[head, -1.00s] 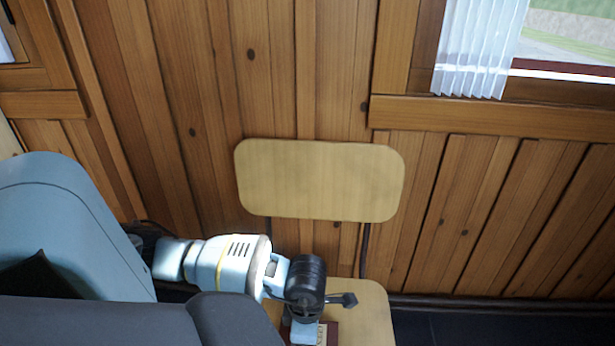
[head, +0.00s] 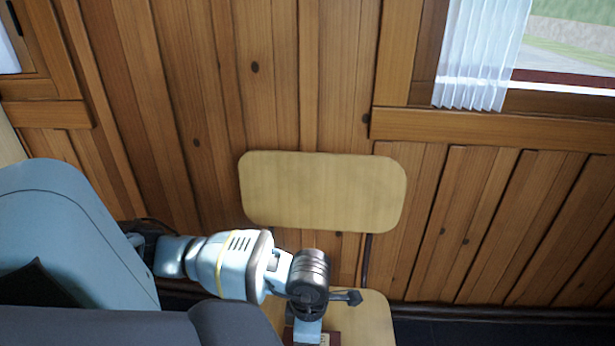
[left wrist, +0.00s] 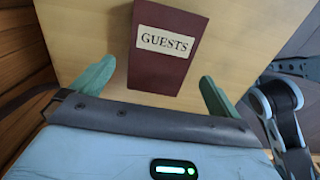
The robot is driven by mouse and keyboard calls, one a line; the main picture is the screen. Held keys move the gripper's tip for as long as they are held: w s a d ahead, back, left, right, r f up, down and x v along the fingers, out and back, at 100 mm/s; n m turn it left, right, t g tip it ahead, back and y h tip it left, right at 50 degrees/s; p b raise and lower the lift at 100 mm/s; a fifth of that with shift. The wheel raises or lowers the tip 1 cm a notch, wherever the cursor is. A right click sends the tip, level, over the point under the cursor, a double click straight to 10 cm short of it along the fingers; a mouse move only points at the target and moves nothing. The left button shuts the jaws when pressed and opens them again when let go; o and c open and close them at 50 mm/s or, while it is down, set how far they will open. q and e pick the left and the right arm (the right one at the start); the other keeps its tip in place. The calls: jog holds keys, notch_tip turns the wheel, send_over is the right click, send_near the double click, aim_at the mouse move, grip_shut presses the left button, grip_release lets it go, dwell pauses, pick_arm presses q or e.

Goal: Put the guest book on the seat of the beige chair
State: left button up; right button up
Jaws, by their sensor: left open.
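The beige chair has a pale wooden backrest (head: 322,192) and a seat (head: 368,318) at the bottom of the head view. The dark red guest book (left wrist: 172,48), with a white label reading GUESTS, lies flat on the pale seat (left wrist: 90,35) in the left wrist view. Its edge also shows at the bottom of the head view (head: 334,339). My left gripper (left wrist: 157,72) is open, its greenish fingers apart on either side of the book's near end, with gaps to both sides. In the head view its fingers are hidden or cut off. My right gripper is not in view.
A wood-panelled wall (head: 200,110) stands directly behind the chair. A window with white blinds (head: 478,55) is at the upper right. Dark floor (head: 480,330) shows right of the seat.

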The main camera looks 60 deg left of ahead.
pick_arm(q)
notch_tip(320, 180, up, 8)
jog(key=p, duration=0.1)
jog(key=shift+p, duration=0.35)
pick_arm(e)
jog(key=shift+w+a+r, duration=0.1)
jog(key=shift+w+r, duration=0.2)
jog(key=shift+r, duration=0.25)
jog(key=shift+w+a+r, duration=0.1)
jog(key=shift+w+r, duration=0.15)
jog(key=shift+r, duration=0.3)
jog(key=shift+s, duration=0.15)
